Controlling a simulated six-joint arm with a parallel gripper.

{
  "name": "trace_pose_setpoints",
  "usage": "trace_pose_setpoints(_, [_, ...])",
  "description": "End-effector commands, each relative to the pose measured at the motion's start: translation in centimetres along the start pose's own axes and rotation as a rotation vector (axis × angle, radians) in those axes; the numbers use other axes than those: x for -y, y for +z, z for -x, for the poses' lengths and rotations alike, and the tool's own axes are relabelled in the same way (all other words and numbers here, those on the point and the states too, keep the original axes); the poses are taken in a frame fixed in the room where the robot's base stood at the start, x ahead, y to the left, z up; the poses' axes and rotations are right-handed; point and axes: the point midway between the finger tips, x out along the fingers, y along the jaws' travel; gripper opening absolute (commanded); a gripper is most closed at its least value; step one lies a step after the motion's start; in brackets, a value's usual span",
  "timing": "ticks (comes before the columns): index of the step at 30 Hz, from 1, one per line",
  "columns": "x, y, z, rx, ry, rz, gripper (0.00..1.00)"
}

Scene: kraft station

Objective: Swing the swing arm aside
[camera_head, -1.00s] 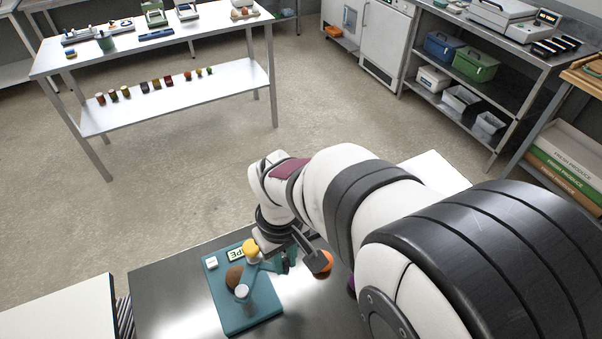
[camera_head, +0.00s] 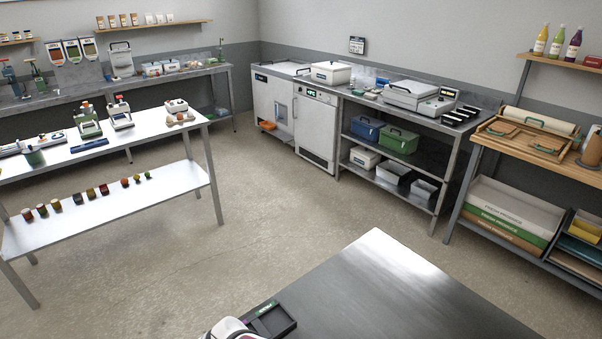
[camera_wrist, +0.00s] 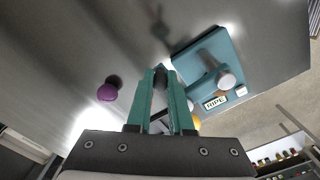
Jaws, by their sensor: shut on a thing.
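In the wrist view the two teal fingers of my gripper (camera_wrist: 161,92) are close together, shut on a small dark part (camera_wrist: 160,77) between their tips. I take it for the swing arm's end; the fingers hide most of it. The teal base board (camera_wrist: 240,51) lies on the steel table to the right of the fingers. A post with a pale round cap (camera_wrist: 226,80) stands on it, near a RIPE label (camera_wrist: 215,103). A bit of a yellow piece (camera_wrist: 196,122) shows beside the right finger. The head view shows neither the board nor my gripper.
A purple ball (camera_wrist: 107,92) lies on the table left of the fingers. In the head view a dark tray-like item (camera_head: 268,320) lies at the edge of the steel table (camera_head: 390,290), whose visible top is otherwise clear. Shelves and benches stand beyond open floor.

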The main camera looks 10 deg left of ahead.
Motion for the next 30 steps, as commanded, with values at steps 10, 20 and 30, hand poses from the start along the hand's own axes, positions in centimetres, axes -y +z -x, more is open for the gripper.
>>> trace_pose_setpoints(10, [0.05, 0.77, 0.0, 0.0, 0.0, -0.085, 0.0])
trace_pose_setpoints(20, [0.06, 0.92, -0.02, 0.003, 0.0, -0.095, 0.0])
trace_pose_setpoints(30, [0.05, 0.89, -0.02, 0.002, 0.001, -0.094, 0.49])
